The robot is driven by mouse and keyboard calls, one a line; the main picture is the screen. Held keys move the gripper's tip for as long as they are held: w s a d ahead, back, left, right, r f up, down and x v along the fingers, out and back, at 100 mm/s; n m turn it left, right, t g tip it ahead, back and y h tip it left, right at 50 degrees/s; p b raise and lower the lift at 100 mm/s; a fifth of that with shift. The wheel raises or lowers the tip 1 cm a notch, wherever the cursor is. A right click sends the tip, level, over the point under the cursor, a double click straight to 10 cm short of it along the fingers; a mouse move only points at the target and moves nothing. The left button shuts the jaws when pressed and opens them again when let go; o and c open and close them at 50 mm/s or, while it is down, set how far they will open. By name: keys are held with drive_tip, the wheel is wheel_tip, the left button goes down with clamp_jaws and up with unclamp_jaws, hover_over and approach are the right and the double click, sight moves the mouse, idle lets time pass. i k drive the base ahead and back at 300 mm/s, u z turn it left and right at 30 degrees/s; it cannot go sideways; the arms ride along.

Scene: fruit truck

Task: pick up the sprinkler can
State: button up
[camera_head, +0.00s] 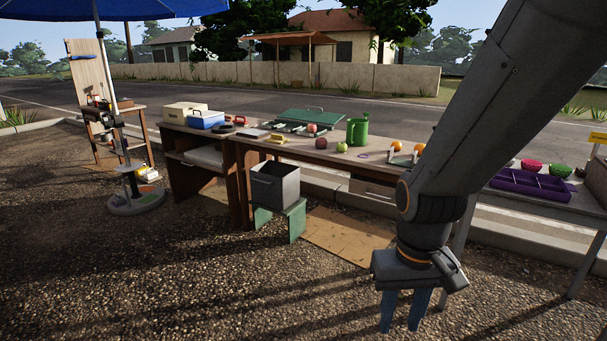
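The green sprinkler can (357,132) stands upright on the wooden table (349,163), towards the back of its top. My gripper (402,312) hangs down at the lower right of the view, in front of the table and below its top. Its two blue fingers are apart with nothing between them, well away from the can. My arm crosses the right side of the view and hides part of the table's right end.
Apples (321,143) and oranges lie near the can. A green case (301,115) is to its left. A grey bin (275,184) on a green stool stands before the table. A purple tray (531,184) is at right. The gravel in front is open.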

sight(357, 128)
drive_tip(key=z, duration=0.1)
drive_tip(key=i, duration=2.1)
drive_tip(key=z, duration=0.6)
drive_tip(key=i, duration=1.3)
drive_tip(key=z, duration=0.3)
